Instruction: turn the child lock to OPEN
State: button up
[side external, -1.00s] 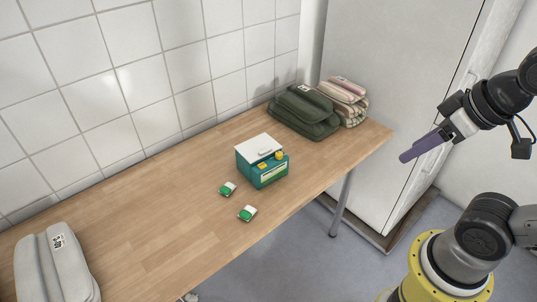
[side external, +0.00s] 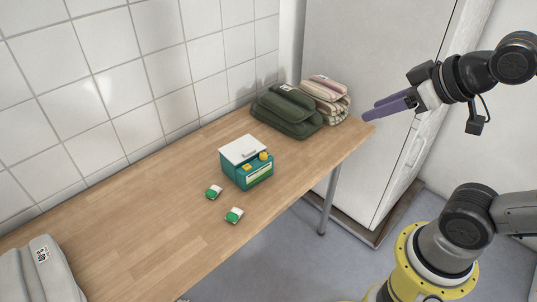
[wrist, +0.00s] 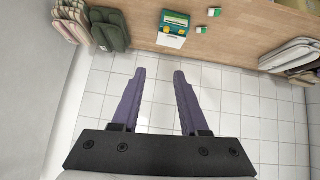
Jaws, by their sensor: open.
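A teal box with a white lid (side external: 243,149) stands on the wooden table. Two yellow parts, one round (side external: 263,155) and one flatter (side external: 247,167), sit on its front top edge beside a pale label strip (side external: 260,174). Which of them is the child lock, and its setting, I cannot read. The box also shows at the top of the wrist view (wrist: 174,23). My gripper (side external: 372,108) is open and empty, its purple fingers apart, in the air right of the box, near the table's right end. Both fingers show in the wrist view (wrist: 160,74).
Two small green-and-white packets (side external: 214,192) (side external: 234,215) lie in front of the box. A dark green folded bundle (side external: 287,112) and a striped folded one (side external: 326,98) lie at the table's right end. A grey bundle (side external: 40,272) lies at the left. Bare wood (side external: 130,225) lies between.

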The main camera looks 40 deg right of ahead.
jog(key=w+r+n+t, duration=0.1)
jog(key=w+r+t, duration=0.2)
jog(key=w, duration=0.4)
jog(key=n+y, duration=0.2)
jog(key=y, duration=0.3)
send_over(266, 155)
jog(key=s+d, duration=0.4)
jog(key=s, duration=1)
notch_tip(266, 155, down, 28)
jog(key=shift+t, duration=0.4)
jog(key=x, duration=0.9)
jog(key=d+x, duration=0.1)
jog(key=x, duration=0.4)
jog(key=shift+w, duration=0.2)
grip_shut()
